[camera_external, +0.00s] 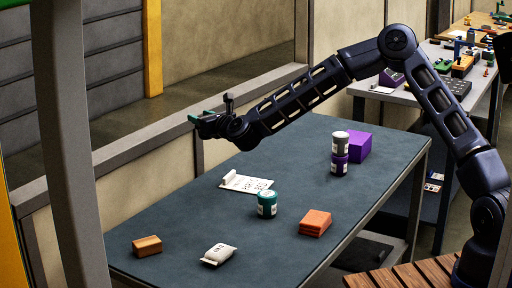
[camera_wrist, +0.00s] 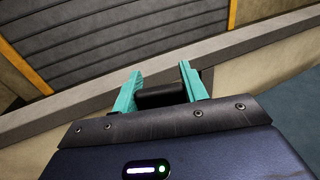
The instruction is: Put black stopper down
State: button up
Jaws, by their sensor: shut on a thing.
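The black stopper (camera_wrist: 163,94) is a dark, rounded piece held crosswise between the two teal fingers in the wrist view. My gripper (camera_wrist: 158,86) is shut on it. In the outside view my gripper (camera_external: 194,119) is at the end of the outstretched arm, raised near the table's far left edge. The stopper cannot be made out clearly there. The dark blue table top (camera_external: 185,222) lies below and in front of the gripper.
On the table are a white printed sheet (camera_external: 240,184), a teal jar (camera_external: 267,210), orange blocks (camera_external: 315,218), a white packet (camera_external: 219,254), a brown block (camera_external: 147,245), stacked jars (camera_external: 340,142) and a purple box (camera_external: 358,146). A wall ledge (camera_external: 130,155) runs behind.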

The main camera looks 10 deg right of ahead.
jog(key=w+d+m+t+h, duration=0.1)
jog(key=w+d+m+h, duration=0.15)
jog(key=w+d, duration=0.45)
jog(key=w+d+r+m+h, duration=0.1)
jog(key=w+d+h, duration=0.2)
jog(key=d, duration=0.8)
jog(key=w+d+m+t+h, duration=0.1)
jog(key=w+d+m+h, duration=0.15)
jog(key=w+d, duration=0.4)
jog(key=shift+n, duration=0.3)
jog(key=f, duration=0.6)
jog(key=s+d+f, duration=0.1)
jog(key=f, duration=1.2)
jog(key=shift+s+d+f, duration=0.1)
jog(key=shift+s+d, duration=0.25)
jog(key=shift+d, duration=0.05)
jog(key=shift+f, duration=0.1)
jog(key=o, duration=1.2)
